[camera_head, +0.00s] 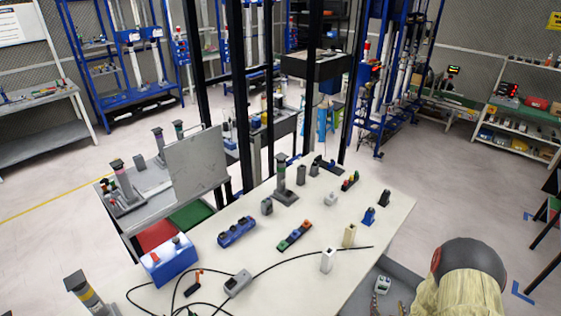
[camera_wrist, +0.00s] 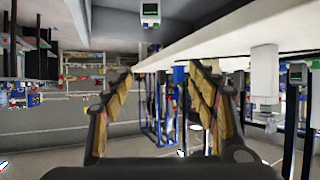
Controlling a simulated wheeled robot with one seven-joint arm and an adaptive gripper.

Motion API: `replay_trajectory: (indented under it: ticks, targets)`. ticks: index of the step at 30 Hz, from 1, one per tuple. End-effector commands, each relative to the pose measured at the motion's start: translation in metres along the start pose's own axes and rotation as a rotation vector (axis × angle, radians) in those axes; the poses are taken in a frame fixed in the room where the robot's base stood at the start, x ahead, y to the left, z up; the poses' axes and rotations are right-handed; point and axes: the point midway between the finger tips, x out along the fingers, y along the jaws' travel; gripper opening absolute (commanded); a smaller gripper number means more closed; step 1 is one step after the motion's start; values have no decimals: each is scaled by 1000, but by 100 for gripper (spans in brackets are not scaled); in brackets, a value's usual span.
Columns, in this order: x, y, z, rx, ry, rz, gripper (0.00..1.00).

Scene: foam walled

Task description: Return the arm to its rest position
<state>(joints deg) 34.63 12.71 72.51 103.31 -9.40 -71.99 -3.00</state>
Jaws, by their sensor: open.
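My gripper (camera_wrist: 160,70) shows in the wrist view with its two tan-and-dark fingers spread apart and nothing between them. A pale table edge runs behind the fingertips in that view. In the head view, a rounded dark cap with a tan cover (camera_head: 460,290) at the lower right looks like part of my arm. It is beside the right edge of the white table (camera_head: 395,205). My fingers cannot be made out in the head view.
The table holds a blue block (camera_head: 236,232), a white block (camera_head: 328,260), a beige block (camera_head: 349,235), a blue box (camera_head: 168,262) and loose black cables. A low grey surface with a small device (camera_head: 382,284) is between table and arm. Floor at the right (camera_head: 450,180) is open.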

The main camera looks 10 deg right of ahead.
Motion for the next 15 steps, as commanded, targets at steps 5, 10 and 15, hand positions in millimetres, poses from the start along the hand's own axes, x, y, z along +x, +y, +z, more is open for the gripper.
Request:
replay_trajectory:
  ticks: [5,10,15]
  targets:
    - [17,-14,-38,-33,-38,-27,58]
    - [23,-37,-90,-72,-98,-58,58]
    - [-3,-77,-156,-118,-188,-101,58]
